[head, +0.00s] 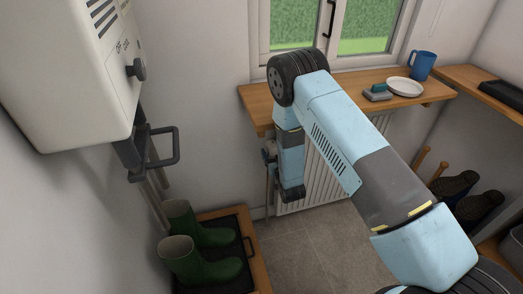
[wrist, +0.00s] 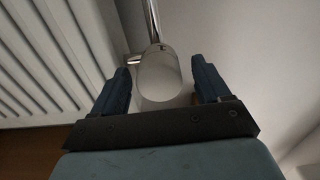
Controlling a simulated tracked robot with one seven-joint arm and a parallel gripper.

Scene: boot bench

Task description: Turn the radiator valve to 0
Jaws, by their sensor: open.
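The radiator valve (wrist: 158,78) shows in the wrist view as a pale, rounded knob on chrome pipework. My gripper (wrist: 160,66) is open, with one dark blue finger on each side of the knob. A narrow gap shows on both sides, so the fingers look apart from it. I see no numbers or mark on the knob, so its setting cannot be read. The white ribbed radiator (wrist: 52,55) stands to the left of the valve; in the head view it shows below the window shelf (head: 352,88), partly behind my arm. My arm mostly hides the valve area there.
A white boiler (head: 65,75) with a dark knob hangs on the left wall, pipes below it. Green boots (head: 200,250) stand on a tray below. A blue mug (head: 423,65), a white plate (head: 404,87) and a small brush (head: 377,92) lie on the window shelf. Tiled floor is clear.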

